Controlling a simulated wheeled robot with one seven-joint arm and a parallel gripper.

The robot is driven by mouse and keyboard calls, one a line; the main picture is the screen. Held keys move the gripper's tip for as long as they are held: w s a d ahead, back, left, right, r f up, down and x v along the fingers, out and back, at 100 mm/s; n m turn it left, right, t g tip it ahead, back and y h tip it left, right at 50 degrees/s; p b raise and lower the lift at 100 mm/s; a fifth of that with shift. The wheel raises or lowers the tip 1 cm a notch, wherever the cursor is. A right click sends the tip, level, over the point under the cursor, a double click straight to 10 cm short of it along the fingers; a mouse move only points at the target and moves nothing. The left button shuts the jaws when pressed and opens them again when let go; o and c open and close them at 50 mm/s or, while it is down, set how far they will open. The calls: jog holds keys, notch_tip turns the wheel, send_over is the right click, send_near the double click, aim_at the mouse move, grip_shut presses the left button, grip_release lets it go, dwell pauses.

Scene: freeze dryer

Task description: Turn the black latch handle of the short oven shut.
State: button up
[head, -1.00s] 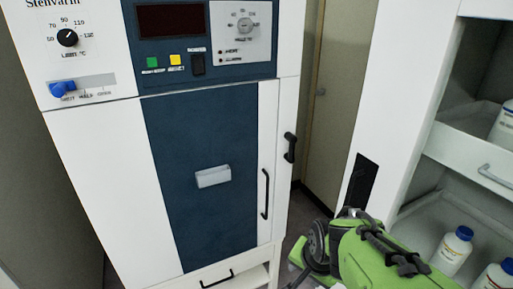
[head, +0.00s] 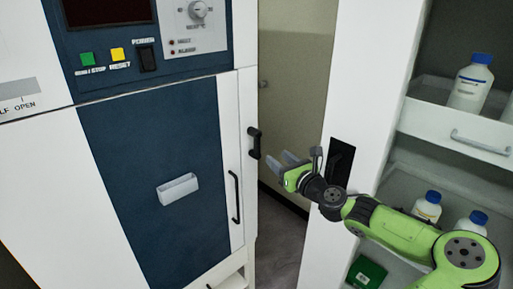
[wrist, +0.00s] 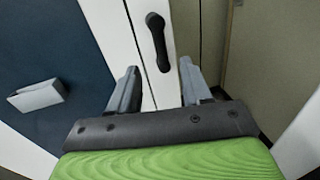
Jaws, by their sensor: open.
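The short oven (head: 60,165) is a white cabinet with a dark blue door panel. Its black latch handle (head: 254,143) sits on the right edge of the front, pointing roughly up and down. In the wrist view the latch handle (wrist: 158,42) is ahead of the fingers and between their lines, slightly tilted. My gripper (head: 291,163) is open and empty, just right of the latch handle in the head view. The fingers (wrist: 157,86) do not appear to touch the handle. A longer black door pull (head: 234,197) is lower left of the latch.
A white cabinet (head: 371,85) with open shelves stands on the right, holding several white bottles with blue caps (head: 470,83). A beige door or wall (head: 292,95) is behind the gap. A pale holder (head: 178,188) juts from the blue panel.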

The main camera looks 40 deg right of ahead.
aim_at(259, 143)
jog(key=w, duration=0.3)
jog(key=w+d, duration=0.1)
jog(key=w, duration=0.3)
jog(key=w+b, duration=0.1)
jog(key=w, duration=0.2)
jog(key=shift+w+d+f, duration=0.1)
jog(key=shift+w+d, duration=0.2)
grip_shut()
